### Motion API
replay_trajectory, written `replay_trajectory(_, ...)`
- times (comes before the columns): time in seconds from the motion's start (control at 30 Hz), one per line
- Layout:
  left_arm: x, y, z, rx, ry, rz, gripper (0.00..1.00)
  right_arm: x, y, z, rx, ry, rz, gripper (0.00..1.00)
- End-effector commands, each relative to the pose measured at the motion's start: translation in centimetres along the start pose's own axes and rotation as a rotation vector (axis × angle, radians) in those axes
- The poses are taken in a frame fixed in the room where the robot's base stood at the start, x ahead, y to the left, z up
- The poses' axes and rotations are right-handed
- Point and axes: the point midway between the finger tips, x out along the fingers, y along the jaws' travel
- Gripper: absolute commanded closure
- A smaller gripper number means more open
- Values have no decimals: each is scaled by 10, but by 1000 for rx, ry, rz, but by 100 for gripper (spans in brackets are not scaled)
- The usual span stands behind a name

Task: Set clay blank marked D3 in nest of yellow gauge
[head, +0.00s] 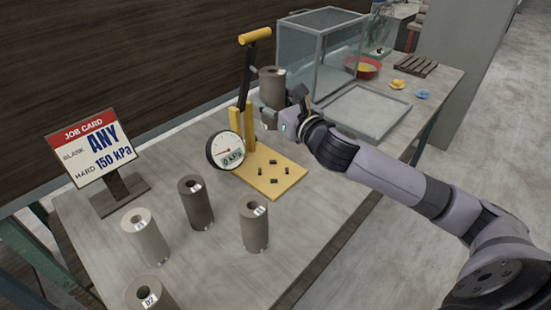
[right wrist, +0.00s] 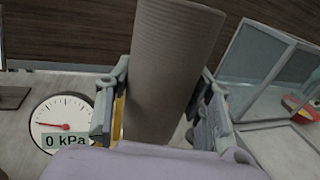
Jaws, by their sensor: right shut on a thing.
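My right gripper (head: 274,114) is shut on a grey-brown clay blank (head: 271,86), a cylinder with a hole in its top. It holds the blank upright in the air near the yellow gauge (head: 290,185). The held blank (right wrist: 172,65) fills the middle of the right wrist view between the fingers. A tag shows on its side, but I cannot read it. The gauge has a base plate with several small dark blocks around a bare spot, a post with a lever, and a round dial (head: 224,151) reading 0 kPa. My left gripper is not in view.
Several blanks stand on the table: a pale one (head: 146,240), a dark one (head: 196,204), a brown one (head: 254,228) and one at the front edge (head: 150,298). A job card (head: 92,148) says ANY, 150 kPa. A glass case (head: 310,55) and grey tray (head: 368,110) lie beyond.

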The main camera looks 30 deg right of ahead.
Motion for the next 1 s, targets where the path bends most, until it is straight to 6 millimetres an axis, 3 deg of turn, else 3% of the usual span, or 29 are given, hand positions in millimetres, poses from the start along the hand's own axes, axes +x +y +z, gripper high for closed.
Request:
replay_trajectory(0.1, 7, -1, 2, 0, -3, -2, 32, 0, 0, -35, 5, 1, -1, 100)
replay_trajectory(0.4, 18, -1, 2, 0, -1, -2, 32, 0, 0, -105, 5, -2, -3, 100)
replay_trajectory(0.77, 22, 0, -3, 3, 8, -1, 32, 0, 0, -135, 1, -4, -1, 100)
replay_trajectory(1.0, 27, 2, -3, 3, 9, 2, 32, 1, -1, -164, 1, -4, -2, 100)
